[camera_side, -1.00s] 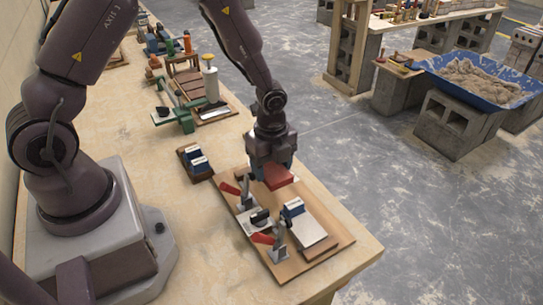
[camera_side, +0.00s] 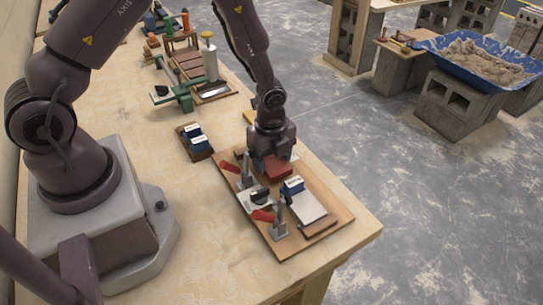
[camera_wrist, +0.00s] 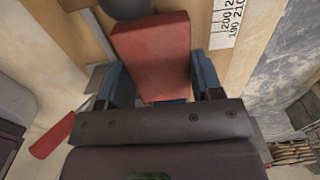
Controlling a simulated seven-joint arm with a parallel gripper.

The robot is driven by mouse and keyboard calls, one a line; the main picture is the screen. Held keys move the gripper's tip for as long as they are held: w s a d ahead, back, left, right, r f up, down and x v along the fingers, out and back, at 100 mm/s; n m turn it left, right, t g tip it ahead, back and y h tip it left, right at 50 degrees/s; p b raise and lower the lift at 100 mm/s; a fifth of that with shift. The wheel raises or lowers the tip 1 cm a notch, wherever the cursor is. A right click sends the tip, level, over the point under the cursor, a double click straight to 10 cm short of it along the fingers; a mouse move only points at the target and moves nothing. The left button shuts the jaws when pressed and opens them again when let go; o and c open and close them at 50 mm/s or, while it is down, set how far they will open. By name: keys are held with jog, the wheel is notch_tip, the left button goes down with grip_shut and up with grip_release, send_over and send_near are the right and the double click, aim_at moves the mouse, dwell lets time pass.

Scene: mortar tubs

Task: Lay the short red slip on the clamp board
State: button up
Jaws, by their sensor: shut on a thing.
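The short red slip (camera_side: 279,168) is a small red block held in my gripper (camera_side: 272,160). In the wrist view the red slip (camera_wrist: 152,52) sits between the two blue-grey fingers of my gripper (camera_wrist: 157,85), which are shut on it. The clamp board (camera_side: 338,212) is a brown wooden board with two red-handled clamps, at the front of the bench. The slip is over the far end of the board. I cannot tell whether it touches the board's surface.
A blue-and-white block (camera_side: 292,186) and a pale plate (camera_side: 308,206) are on the board, close to the slip. A dark holder with blue-and-white blocks (camera_side: 196,141) stands to the left. A green tool (camera_side: 180,97) stands farther back. The bench's right edge is close.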

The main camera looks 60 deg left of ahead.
aim_at(271, 162)
jog(key=shift+f, duration=0.55)
jog(key=o, duration=1.2)
notch_tip(271, 162, up, 8)
jog(key=shift+s+d+r, duration=0.1)
jog(key=shift+d, duration=0.05)
jog(key=s+r+n+t, duration=0.1)
jog(key=s+r+n, duration=0.25)
jog(key=r, duration=0.35)
jog(key=s+a+r+n+t+y, duration=0.1)
jog(key=s+r+n, duration=0.1)
jog(key=r+n, duration=0.35)
jog(key=s+r+n+t, duration=0.2)
jog(key=s+r+n, duration=0.1)
jog(key=r, duration=0.5)
jog(key=s+r+n+t+h, duration=0.1)
jog(key=s+r+n, duration=0.4)
jog(key=s+n, duration=0.1)
jog(key=shift+s+d+t, duration=0.3)
jog(key=shift+s, duration=0.3)
